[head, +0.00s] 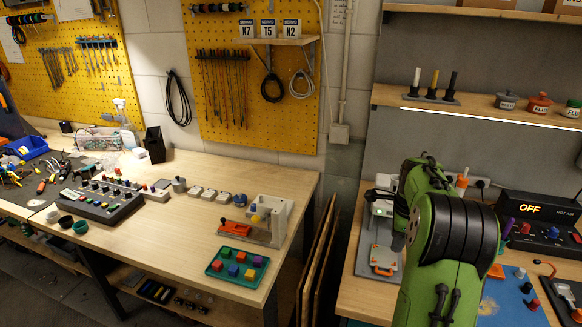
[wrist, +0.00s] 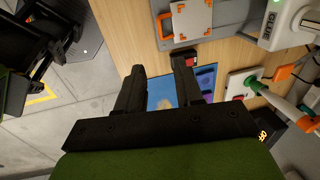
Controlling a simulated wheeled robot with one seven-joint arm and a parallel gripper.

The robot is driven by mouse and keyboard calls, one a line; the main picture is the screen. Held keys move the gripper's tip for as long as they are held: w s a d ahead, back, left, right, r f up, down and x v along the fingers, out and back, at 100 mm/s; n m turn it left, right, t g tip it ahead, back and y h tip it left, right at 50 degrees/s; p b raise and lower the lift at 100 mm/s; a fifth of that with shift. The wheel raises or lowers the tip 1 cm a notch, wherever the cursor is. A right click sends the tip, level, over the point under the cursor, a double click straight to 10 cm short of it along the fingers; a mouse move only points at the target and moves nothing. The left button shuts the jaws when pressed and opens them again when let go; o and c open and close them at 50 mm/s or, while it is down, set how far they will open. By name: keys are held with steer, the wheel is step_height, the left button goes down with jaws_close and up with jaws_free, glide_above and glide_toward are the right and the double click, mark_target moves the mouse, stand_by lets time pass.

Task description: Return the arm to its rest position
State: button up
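My green arm rises in front of the right-hand bench in the head view, folded over its left part. My gripper is hidden behind the arm there. In the wrist view my gripper (wrist: 158,68) has its two black fingers apart, with nothing between them. It hangs over the right-hand bench (wrist: 122,22). A blue mat (wrist: 162,93) shows beyond and between the fingers. No fingertip visibly touches anything.
Near the arm are a white plate with orange corners (head: 383,260), a white machine (head: 383,207) and a hot-air unit reading OFF (head: 535,208). A shelf (head: 480,113) hangs above. The left bench (head: 180,240) holds a green tray (head: 219,272). Boards lean between the benches.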

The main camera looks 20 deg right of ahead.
steer(key=s+a+r+n+t, duration=0.1)
steer(key=s+a+r+n, duration=0.1)
steer(key=a+r+n, duration=0.45)
steer(key=s+a+r+n, duration=0.1)
steer(key=s+a+n, duration=0.15)
steer(key=a, duration=0.65)
steer(key=s+a+r+n+t, duration=0.1)
steer(key=s+a+r+n, duration=0.1)
steer(key=a+r+n, duration=0.4)
steer(key=s+a+f+n+t+y, duration=0.1)
steer(key=s+a+f+n, duration=0.4)
steer(key=s+a+n, duration=0.5)
steer(key=s+a+t, duration=0.1)
steer(key=s, duration=0.2)
steer(key=shift+s+n, duration=0.35)
steer(key=shift+n, duration=0.05)
